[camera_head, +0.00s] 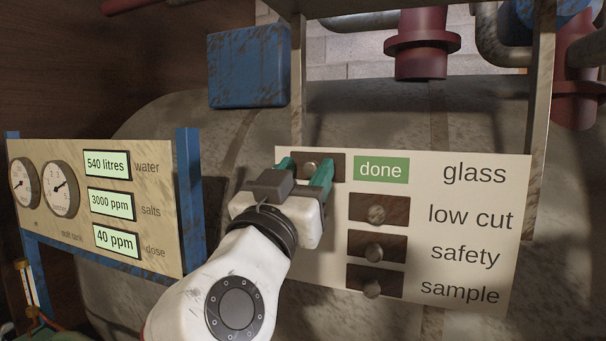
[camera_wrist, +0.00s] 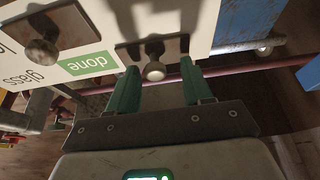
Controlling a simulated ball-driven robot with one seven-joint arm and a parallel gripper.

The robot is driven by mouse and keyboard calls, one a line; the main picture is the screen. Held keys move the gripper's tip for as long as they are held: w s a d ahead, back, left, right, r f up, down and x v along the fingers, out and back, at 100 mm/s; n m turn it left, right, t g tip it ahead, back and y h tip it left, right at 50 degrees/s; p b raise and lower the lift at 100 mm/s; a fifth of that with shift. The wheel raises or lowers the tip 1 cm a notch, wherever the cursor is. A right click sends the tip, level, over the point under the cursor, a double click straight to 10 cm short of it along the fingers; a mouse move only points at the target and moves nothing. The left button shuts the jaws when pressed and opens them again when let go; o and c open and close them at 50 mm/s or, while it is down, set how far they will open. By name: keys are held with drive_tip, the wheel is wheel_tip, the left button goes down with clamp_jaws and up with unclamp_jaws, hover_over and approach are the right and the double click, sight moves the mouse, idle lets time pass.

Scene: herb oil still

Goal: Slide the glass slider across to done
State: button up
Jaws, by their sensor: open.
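The glass slider (camera_head: 311,166) is a dark brown plate with a round metal knob, in the top row of the cream panel. It sits left of the three plates below, and the green "done" label (camera_head: 380,170) shows in full at its right. The word glass is further right. My gripper (camera_head: 305,172) is open at the slider, with one green finger on each side of the knob. In the wrist view the knob (camera_wrist: 154,70) shows between the fingertips (camera_wrist: 160,78). I cannot tell whether either finger touches it. Part of the plate is hidden by the fingers.
The low cut (camera_head: 376,207), safety (camera_head: 374,248) and sample (camera_head: 373,283) sliders lie below right of my gripper. A gauge panel (camera_head: 150,220) with a blue post (camera_head: 189,195) stands at left. A blue box (camera_head: 248,66) and metal posts are above; a large tank is behind.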

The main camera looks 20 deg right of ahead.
drive_tip(key=b+v, duration=0.3)
drive_tip(key=v, duration=0.7)
drive_tip(key=shift+s+a+f, duration=0.1)
drive_tip(key=shift+a, duration=0.05)
